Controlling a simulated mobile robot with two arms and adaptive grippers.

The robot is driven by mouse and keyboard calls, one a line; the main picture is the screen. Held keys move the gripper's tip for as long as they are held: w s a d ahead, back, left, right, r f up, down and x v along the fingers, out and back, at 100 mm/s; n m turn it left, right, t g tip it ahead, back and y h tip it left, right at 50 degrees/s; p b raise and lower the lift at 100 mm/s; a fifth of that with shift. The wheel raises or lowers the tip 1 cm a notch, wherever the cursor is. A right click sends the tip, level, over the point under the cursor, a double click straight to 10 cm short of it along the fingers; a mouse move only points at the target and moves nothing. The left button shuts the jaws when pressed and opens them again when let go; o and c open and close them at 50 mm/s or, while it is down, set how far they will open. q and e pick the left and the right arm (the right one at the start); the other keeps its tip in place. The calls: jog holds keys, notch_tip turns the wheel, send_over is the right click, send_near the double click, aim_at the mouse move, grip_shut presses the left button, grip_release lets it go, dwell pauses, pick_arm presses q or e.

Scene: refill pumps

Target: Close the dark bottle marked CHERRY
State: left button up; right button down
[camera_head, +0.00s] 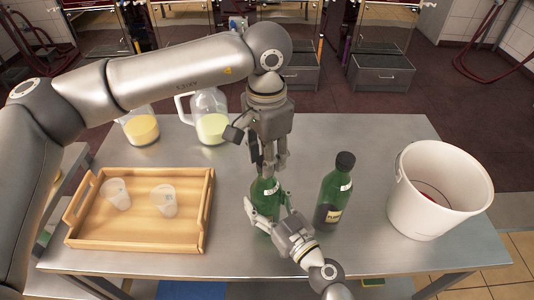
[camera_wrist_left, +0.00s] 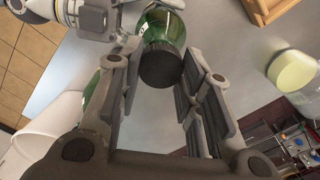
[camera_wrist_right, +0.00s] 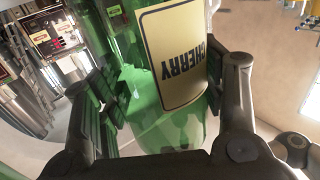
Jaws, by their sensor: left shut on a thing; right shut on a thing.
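The green glass bottle marked CHERRY (camera_wrist_right: 178,65) stands on the table, mostly hidden behind my grippers in the head view (camera_head: 264,188). Its yellow label reads CHERRY, upside down, in the right wrist view. My right gripper (camera_head: 264,212) is shut around the bottle's body from the front right. My left gripper (camera_head: 268,168) points down from above and is shut on the dark cap (camera_wrist_left: 160,64) at the bottle's top. The cap lies between its fingers in the left wrist view. The cap's seat on the neck is hidden, so I cannot tell how tight it is.
A second green bottle (camera_head: 333,190) with a dark cap stands just right. A white bucket (camera_head: 428,205) is at the table's right. A wooden tray (camera_head: 135,245) with two plastic cups is at left. Two jugs (camera_head: 141,128) (camera_head: 209,118) stand behind. The front middle tabletop is clear.

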pick_arm(q)
jog(key=o, duration=0.7)
jog(key=shift+c, duration=0.2)
jog(key=shift+r, duration=2.25)
